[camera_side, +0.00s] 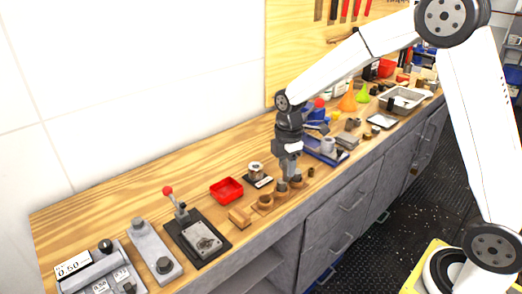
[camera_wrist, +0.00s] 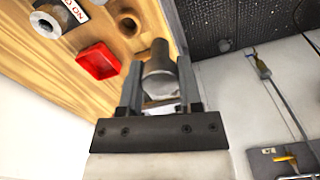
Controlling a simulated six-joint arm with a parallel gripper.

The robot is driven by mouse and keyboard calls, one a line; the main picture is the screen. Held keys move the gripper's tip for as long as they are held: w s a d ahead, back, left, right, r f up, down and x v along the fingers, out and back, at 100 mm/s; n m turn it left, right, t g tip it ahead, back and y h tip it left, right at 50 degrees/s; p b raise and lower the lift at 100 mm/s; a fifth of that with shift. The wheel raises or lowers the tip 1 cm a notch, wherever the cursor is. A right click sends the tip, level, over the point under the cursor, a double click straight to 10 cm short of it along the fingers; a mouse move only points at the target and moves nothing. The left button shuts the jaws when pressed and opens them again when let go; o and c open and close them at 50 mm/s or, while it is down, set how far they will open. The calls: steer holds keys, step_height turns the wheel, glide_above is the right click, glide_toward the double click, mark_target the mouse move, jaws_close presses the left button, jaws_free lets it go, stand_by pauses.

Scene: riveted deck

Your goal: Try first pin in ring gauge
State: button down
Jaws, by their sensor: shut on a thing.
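My gripper (camera_side: 289,175) is low over the front edge of the bench in the side view, pointing down. In the wrist view my gripper (camera_wrist: 160,90) is shut on a grey metal pin (camera_wrist: 160,62), a cylinder with a wider part and a narrower end. The ring gauge (camera_side: 256,168) is a metal ring on a dark plate, left of and behind my gripper. It also shows in the wrist view (camera_wrist: 46,23), at the upper left, apart from the pin. Round wooden pin holders (camera_side: 265,202) stand in a row by my gripper; whether the pin touches one is unclear.
A red tray (camera_side: 226,190) lies left of the ring gauge. A wooden block (camera_side: 240,217) and a lever fixture (camera_side: 195,232) stand further left. A blue tray (camera_side: 325,151) with metal parts lies right of my gripper. The bench's front edge is close.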

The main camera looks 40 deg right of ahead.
steer(key=w+d+f, duration=0.1)
steer(key=w+d, duration=0.2)
steer(key=w, duration=0.6)
steer(key=w+d, duration=0.3)
steer(key=w, duration=0.6)
steer(key=shift+w+f, duration=0.35)
steer(key=shift+f, duration=0.2)
step_height(320, 180, down, 6)
stand_by(0.5)
steer(key=shift+f, duration=1.55)
stand_by(3.3)
